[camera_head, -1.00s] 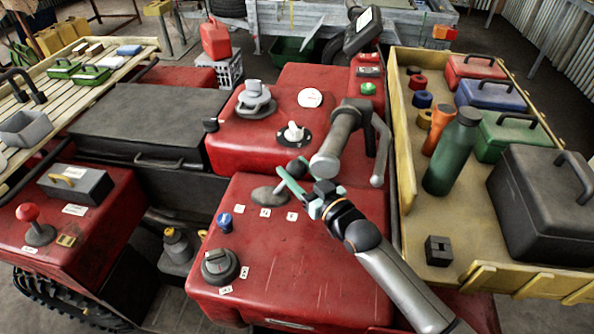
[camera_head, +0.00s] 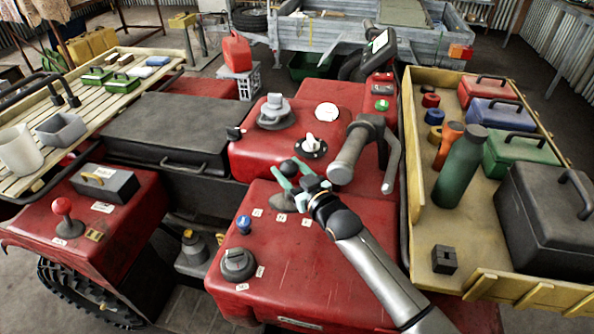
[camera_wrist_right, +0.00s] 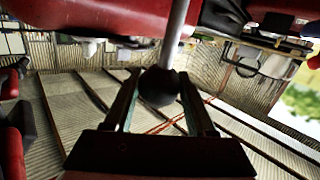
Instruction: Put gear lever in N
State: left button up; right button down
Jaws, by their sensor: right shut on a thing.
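The gear lever with a black ball knob (camera_head: 289,168) rises from a grey boot (camera_head: 286,202) on the red body panel. It looks close to upright. A row of small white labels (camera_head: 281,217) lies in front of the boot; their letters are too small to read. My right gripper (camera_head: 296,177) has its green fingers around the knob from the front right. In the right wrist view the dark knob (camera_wrist_right: 159,86) sits between the two fingers, its rod running up. The gripper is shut on it. My left gripper is not in view.
A handlebar grip with a brake lever (camera_head: 388,165) is just right of the gripper. A blue knob (camera_head: 244,224) and a dark rotary dial (camera_head: 238,263) sit to the left. A yellow tray (camera_head: 467,228) with a green bottle (camera_head: 459,168) and toolboxes stands right.

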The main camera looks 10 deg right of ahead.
jog(key=shift+w+a+r, duration=0.1)
jog(key=shift+a+r, duration=0.05)
jog(key=shift+a, duration=0.25)
jog(key=shift+c, duration=1.1)
grip_release()
jog(key=shift+d, duration=0.1)
jog(key=f+v, duration=0.1)
jog(key=v, duration=1.1)
jog(key=shift+s+r, duration=0.2)
jog(key=shift+r, duration=0.25)
jog(key=shift+d, duration=0.1)
